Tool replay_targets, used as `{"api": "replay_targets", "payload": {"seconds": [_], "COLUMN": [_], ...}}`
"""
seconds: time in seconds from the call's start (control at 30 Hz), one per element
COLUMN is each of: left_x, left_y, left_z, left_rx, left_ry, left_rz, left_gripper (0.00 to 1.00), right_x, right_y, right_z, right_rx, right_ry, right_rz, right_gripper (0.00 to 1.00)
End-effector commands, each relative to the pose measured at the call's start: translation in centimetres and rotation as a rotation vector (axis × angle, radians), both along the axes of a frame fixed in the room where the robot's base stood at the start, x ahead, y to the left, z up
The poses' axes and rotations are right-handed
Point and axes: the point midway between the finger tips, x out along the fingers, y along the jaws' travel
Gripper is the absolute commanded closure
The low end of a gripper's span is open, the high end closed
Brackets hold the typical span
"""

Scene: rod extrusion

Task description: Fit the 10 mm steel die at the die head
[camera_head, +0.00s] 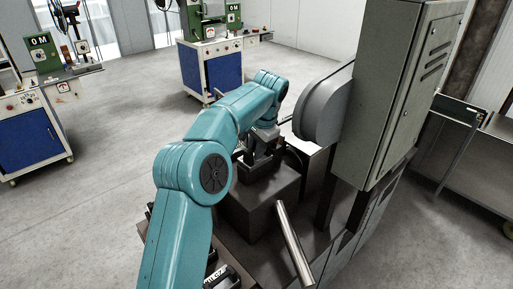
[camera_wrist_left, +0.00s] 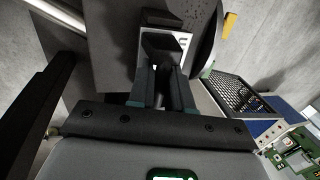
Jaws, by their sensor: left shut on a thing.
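My teal left arm reaches over the machine, and its gripper (camera_head: 262,146) is low beside the dark block at the die head. In the left wrist view the left gripper (camera_wrist_left: 163,88) is shut on a dark, blocky die (camera_wrist_left: 160,47). A pale face with marks shows beside it; the size cannot be read. The die head is largely hidden behind the arm and gripper in the head view, so I cannot tell whether the die touches its seat. My right gripper is in neither view.
A steel rod (camera_head: 293,245) slants up in front of the dark block (camera_head: 262,208). A tall grey cabinet (camera_head: 400,90) and a rounded grey cover (camera_head: 322,108) stand close on the right. A dark tray of parts (camera_head: 222,277) is at the bottom. Open floor lies left.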

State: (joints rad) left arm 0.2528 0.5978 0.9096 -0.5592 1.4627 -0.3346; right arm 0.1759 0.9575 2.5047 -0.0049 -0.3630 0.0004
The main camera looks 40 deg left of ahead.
Motion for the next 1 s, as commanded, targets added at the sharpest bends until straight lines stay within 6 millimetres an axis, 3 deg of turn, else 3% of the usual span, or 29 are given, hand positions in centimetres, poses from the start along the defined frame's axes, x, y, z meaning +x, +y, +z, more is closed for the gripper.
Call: {"api": "replay_targets", "payload": {"seconds": [0.17, 0.2, 0.27, 0.53, 0.67, 0.77, 1.0], "left_x": [0.0, 0.0, 0.0, 0.0, 0.0, 0.0, -0.2], "left_y": [0.0, 0.1, 0.0, 0.0, -0.2, -0.6, -2.2], "left_z": [-0.3, -0.2, -0.2, -0.4, 0.7, 2.5, 9.3], "left_rx": [0.001, 0.001, 0.001, -0.001, 0.001, 0.001, 0.001], "left_ry": [-0.001, -0.001, -0.001, 0.001, -0.002, -0.004, -0.005], "left_rz": [0.001, 0.001, 0.001, 0.0, 0.0, -0.001, -0.001], "left_gripper": [1.0, 0.68, 0.51, 0.51, 0.51, 0.51, 0.51], "right_x": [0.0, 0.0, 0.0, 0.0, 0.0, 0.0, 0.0], "right_y": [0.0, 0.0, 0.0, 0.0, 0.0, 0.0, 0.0], "right_z": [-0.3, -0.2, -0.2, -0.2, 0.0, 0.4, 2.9], "right_rx": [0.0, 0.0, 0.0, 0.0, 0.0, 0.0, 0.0], "right_ry": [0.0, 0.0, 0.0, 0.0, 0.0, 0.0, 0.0], "right_rz": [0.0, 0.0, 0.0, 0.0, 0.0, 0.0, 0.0], "right_gripper": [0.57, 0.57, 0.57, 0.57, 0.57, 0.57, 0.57]}}
